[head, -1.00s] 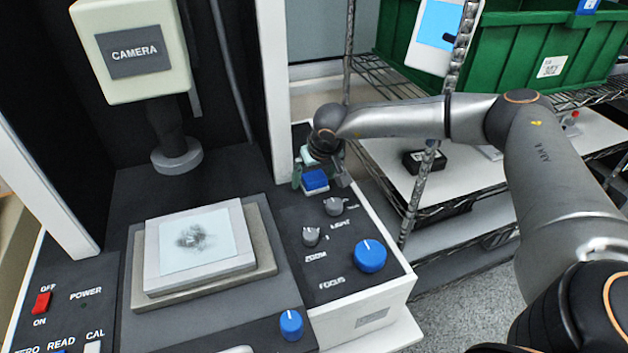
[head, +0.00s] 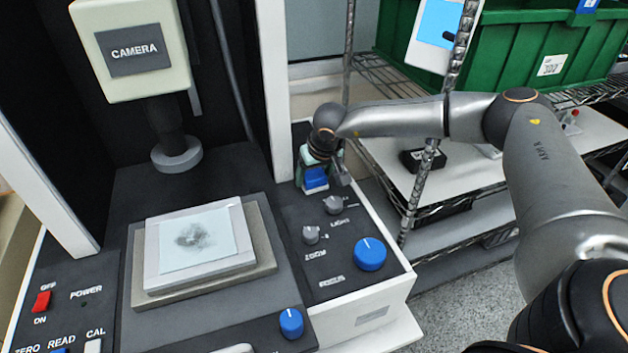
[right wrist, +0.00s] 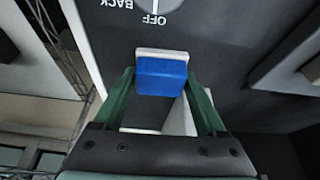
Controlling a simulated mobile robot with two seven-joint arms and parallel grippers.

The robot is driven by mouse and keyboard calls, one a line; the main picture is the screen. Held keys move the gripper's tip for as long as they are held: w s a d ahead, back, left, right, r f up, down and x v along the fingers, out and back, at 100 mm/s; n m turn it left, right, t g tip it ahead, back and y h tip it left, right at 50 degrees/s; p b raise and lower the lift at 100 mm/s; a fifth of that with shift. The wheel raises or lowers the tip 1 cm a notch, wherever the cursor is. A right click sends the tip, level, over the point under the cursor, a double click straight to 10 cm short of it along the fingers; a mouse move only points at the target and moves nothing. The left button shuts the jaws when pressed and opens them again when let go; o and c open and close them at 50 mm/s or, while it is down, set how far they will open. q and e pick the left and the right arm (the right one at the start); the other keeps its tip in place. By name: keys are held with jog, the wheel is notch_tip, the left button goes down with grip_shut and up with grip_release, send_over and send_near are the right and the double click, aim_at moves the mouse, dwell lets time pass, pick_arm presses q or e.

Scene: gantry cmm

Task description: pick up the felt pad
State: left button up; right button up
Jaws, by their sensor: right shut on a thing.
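The felt pad is a small blue block with a pale layer along one side. In the head view the felt pad (head: 316,178) is at the back of the dark control panel, beside the white post. My right gripper (head: 319,182) reaches down over it from behind, one finger on each side. In the right wrist view the felt pad (right wrist: 161,75) sits between the green fingertips of my right gripper (right wrist: 160,82), which is shut on it. I cannot tell whether the pad still touches the panel. My left gripper is not in view.
Grey knobs (head: 333,204) and a blue focus knob (head: 369,254) stand on the panel in front of the pad. A stage with a pale plate (head: 201,240) lies to the left. A wire rack with a green bin (head: 500,50) is behind right.

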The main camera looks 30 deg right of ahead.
jog(key=shift+r, duration=0.15)
jog(key=shift+r, duration=0.55)
jog(key=s+a+r+b, duration=0.1)
jog(key=s+a+r, duration=0.2)
jog(key=a+r, duration=0.3)
jog(key=s+a+r+b, duration=0.2)
jog(key=s+a+r, duration=0.1)
jog(key=a+r, duration=0.2)
jog(key=shift+s+a+r, duration=0.25)
jog(key=shift+a+r, duration=0.1)
jog(key=shift+a, duration=0.35)
jog(key=o, duration=0.8)
jog(key=c, duration=0.6)
jog(key=shift+c, duration=0.2)
